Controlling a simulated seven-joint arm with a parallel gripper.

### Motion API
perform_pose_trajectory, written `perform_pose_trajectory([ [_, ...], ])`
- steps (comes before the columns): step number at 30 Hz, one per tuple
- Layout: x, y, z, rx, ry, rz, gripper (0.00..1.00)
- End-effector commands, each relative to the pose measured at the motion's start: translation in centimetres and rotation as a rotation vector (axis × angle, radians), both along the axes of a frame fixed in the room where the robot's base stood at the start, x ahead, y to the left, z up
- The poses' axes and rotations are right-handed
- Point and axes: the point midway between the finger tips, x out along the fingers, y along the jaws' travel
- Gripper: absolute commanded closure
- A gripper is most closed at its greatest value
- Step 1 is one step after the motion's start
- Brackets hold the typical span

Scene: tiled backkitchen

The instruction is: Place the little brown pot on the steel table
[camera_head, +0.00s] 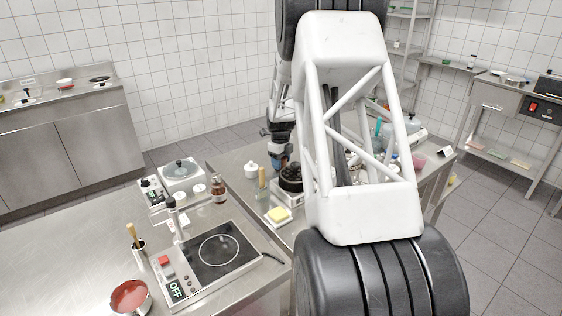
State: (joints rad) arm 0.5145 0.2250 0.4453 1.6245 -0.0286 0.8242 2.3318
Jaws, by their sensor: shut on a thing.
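My gripper (280,158) points down over the farther steel table, beyond the near counter. It is small in the head view and partly hidden by my own arm. It is shut on a small brownish thing, which I take to be the little brown pot; its outline is too small and covered to make out clearly. The steel table (236,161) runs behind the near counter and off to the right behind my arm. A dark round object on a pale base (291,179) stands just below and right of my gripper.
The near counter holds a hotplate (212,252) and a red-filled pan (131,297). My arm hides much of the table's middle.

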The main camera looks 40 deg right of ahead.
Motion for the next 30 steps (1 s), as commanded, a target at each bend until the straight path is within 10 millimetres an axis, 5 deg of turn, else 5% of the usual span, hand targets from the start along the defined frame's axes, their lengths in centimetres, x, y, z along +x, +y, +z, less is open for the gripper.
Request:
perform_pose_trajectory([
  [9, 0.01, 0.00, -0.23, 0.000, 0.000, 0.000, 1.00],
  [10, 0.01, 0.00, -0.27, 0.000, 0.000, 0.000, 0.46],
  [15, 0.01, 0.00, -0.25, 0.000, 0.000, 0.000, 0.22],
  [30, 0.01, 0.01, 0.62, 0.000, 0.000, 0.000, 0.22],
])
